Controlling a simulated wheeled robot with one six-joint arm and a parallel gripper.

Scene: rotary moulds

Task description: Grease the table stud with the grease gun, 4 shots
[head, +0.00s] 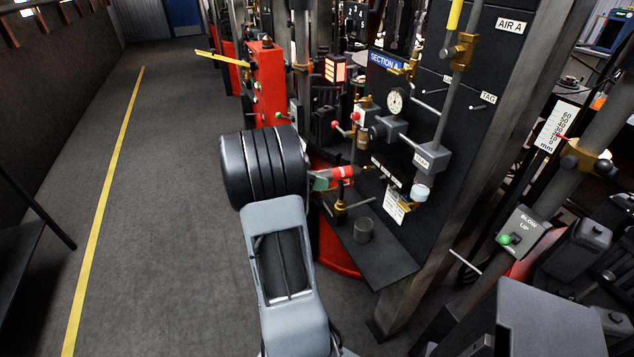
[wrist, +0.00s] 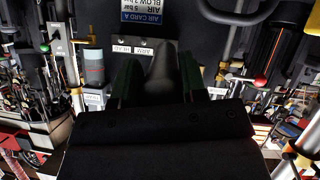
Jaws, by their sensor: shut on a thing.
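My gripper (head: 322,180) is at the front of the Section A panel, at the end of my arm. In the wrist view the dark green fingers of my gripper (wrist: 160,85) stand either side of a dark rounded shape, and the panel is close behind. The gun's nozzle cannot be made out. I cannot pick out the table stud in either view.
The dark panel (head: 468,110) carries a gauge (head: 396,101), valves and pipes close to my gripper. A grey cup (head: 363,229) stands on the shelf (head: 385,262). A steel post (head: 492,170) rises at the right. The floor left of my arm is open, with a yellow line (head: 104,208).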

